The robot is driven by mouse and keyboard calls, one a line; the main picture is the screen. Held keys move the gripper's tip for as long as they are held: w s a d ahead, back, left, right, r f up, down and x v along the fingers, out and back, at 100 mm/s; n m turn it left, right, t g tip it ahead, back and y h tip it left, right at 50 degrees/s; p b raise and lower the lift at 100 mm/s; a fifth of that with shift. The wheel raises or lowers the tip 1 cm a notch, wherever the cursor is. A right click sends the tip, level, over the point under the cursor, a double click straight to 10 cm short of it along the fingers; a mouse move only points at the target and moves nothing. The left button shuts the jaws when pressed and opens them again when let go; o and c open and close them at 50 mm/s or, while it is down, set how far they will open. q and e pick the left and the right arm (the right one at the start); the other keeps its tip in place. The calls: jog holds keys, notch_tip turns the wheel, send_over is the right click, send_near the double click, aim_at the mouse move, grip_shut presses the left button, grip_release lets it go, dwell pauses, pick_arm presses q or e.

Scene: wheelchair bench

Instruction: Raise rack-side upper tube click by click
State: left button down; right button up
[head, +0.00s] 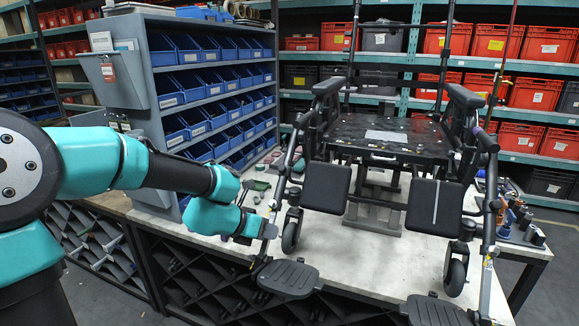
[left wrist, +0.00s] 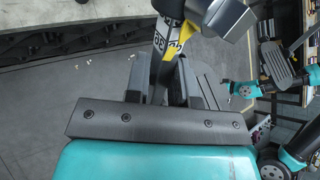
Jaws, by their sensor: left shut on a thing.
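The wheelchair (head: 390,138) stands on the bench with its two leg rests toward me. The leg rest on the side of the blue-bin rack has a dark upper tube (head: 282,165) sloping down to a black footplate (head: 289,279). My left gripper (head: 268,231) is at the lower part of this leg rest, just above the footplate. In the left wrist view, a dark tube with a yellow and white label (left wrist: 165,42) runs between the fingers of my left gripper (left wrist: 160,85), which is shut on it. My right arm shows small in the left wrist view; its fingertips are too small to read.
A grey rack with blue bins (head: 205,85) stands at the left on the pale bench top (head: 345,262). The other leg rest's footplate (head: 434,311) is at the bottom right. Small parts and tools (head: 518,215) lie at the bench's right end. Shelves of red crates are behind.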

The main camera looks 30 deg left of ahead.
pick_arm(q)
jog(key=shift+s+r, duration=0.15)
jog(key=shift+r, duration=0.1)
jog(key=shift+w+f, duration=0.2)
dwell(0.3)
jog(key=shift+c, duration=1.4)
grip_release()
jog(key=v, duration=0.7)
jog(key=shift+f, duration=0.1)
jog(key=shift+x, duration=2.9)
